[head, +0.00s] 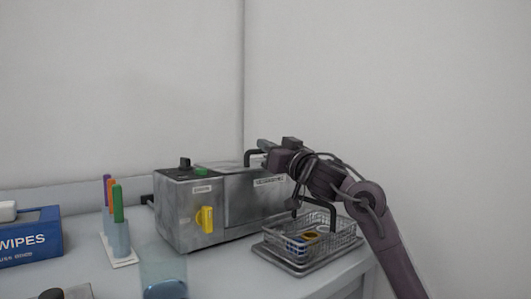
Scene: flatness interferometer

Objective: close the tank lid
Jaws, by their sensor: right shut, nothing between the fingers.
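A dark bent handle (249,156) stands at the top of the tank's right part. I cannot tell from this angle how far the lid is open, as my arm hides part of the top. My right gripper (262,148) is shut and empty, above the tank top close to the handle; I cannot tell whether they touch. My left gripper is not in view.
A wire basket (335,240) with small parts stands on a tray (283,262) right of the tank, under my right arm. A rack of coloured pens (118,240), a blue wipes box (30,240) and a clear bluish vessel (163,270) stand to the left.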

